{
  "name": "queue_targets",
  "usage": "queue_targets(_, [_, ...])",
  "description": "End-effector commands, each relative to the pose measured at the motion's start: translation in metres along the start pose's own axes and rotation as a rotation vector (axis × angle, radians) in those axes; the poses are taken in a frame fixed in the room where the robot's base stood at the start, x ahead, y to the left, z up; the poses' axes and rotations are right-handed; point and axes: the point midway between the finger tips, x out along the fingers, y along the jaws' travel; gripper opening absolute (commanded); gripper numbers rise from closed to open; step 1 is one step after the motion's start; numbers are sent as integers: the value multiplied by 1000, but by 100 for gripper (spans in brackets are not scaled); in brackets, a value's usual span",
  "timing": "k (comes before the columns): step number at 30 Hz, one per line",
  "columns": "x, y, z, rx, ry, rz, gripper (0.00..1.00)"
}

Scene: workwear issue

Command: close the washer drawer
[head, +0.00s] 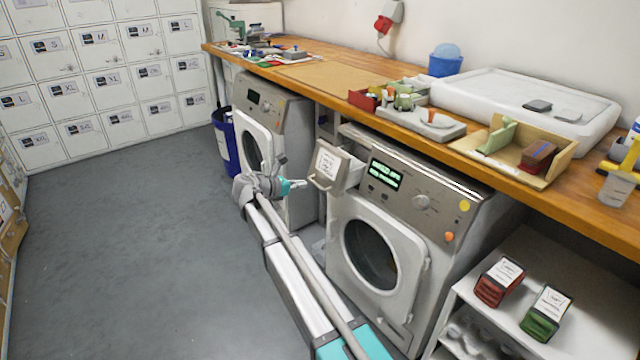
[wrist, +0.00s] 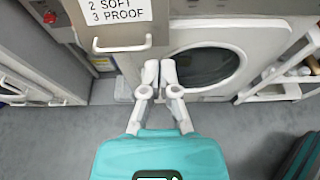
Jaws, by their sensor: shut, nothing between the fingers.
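The washer drawer (head: 331,168) is pulled out at the top left of the near washer (head: 415,230) in the head view. It has a white label on its front and a handle. In the wrist view the drawer front (wrist: 85,12) and its handle (wrist: 122,46) show at the upper left, with label text that reads "2 SOFT 3 PROOF". My gripper (head: 303,183) is in front of the washer, close to the drawer and just left of it in the head view. In the wrist view its fingers (wrist: 160,72) are shut together, empty, apart from the handle.
The near washer's round door (head: 372,255) is below the drawer. A second washer (head: 262,125) stands further left, its door open. A wooden worktop (head: 340,88) with trays runs above. A white shelf (head: 490,325) with red and green boxes stands at right. The grey floor at left is clear.

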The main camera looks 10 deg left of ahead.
Motion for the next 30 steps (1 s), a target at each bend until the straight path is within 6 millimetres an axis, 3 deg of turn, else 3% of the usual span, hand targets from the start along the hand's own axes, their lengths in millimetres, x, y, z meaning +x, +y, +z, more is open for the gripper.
queue_targets(8, [22,0,-2,2,1,-2,0])
queue_targets(30, [125,0,-2,2,1,-1,0])
